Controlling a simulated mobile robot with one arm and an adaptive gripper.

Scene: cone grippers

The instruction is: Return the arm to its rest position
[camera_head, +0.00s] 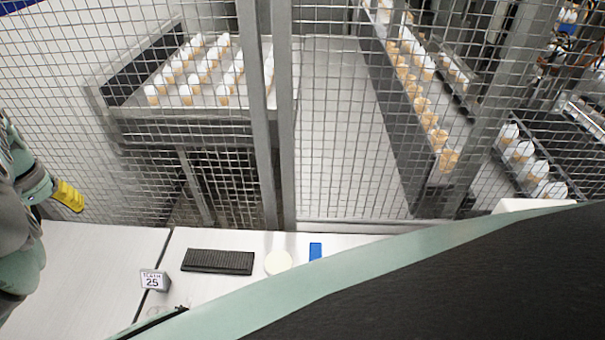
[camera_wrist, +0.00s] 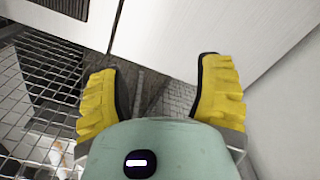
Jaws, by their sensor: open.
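My gripper (camera_wrist: 157,90) shows in the wrist view with its two yellow fingers spread wide apart and nothing between them. In the head view, one yellow finger of my gripper (camera_head: 68,196) shows at the left edge, beside the wire fence and above the left end of the white table (camera_head: 90,250). Part of my arm (camera_head: 18,215) shows at the far left. The rest of the arm is cut off by the picture edge.
On the table are a black ribbed pad (camera_head: 218,262), a pale round disc (camera_head: 278,262), a blue block (camera_head: 315,251) and a small sign (camera_head: 154,280) reading 25. A wire fence (camera_head: 330,130) stands behind the table.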

